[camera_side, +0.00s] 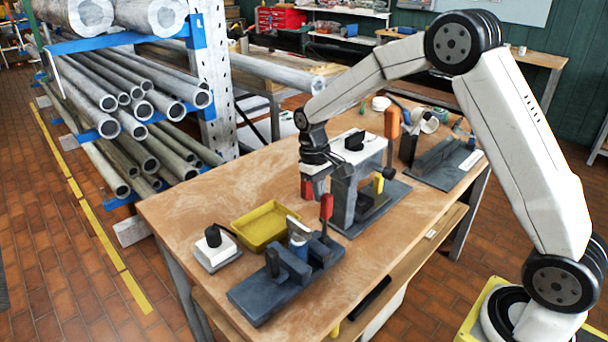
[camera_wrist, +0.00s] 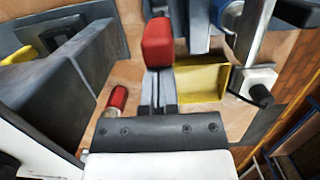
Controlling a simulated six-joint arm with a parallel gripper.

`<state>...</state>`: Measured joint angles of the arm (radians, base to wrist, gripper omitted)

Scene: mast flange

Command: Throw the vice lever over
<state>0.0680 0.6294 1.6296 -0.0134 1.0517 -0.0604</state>
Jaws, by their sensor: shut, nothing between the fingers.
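The front vice (camera_side: 262,296) is a dark grey block with a blue and silver cylinder (camera_side: 298,238) in it. Its lever has a red grip (camera_side: 326,206) and stands upright at the right end. In the wrist view a large red grip (camera_wrist: 157,38), apparently this one, is just past the fingertips; I cannot tell whether they touch it. My gripper (camera_wrist: 160,82) is shut and empty. In the side view my gripper's dark wrist end is above the bench, but its fingertips are hard to make out.
A grey fixture (camera_side: 368,216) with a tall upright stands close beside my gripper; its wall (camera_wrist: 80,70) fills the wrist view's left. A yellow tray (camera_side: 262,228) and a white box with black knob (camera_side: 216,252) sit left. Pipe racks stand behind; the bench's front-left corner is clear.

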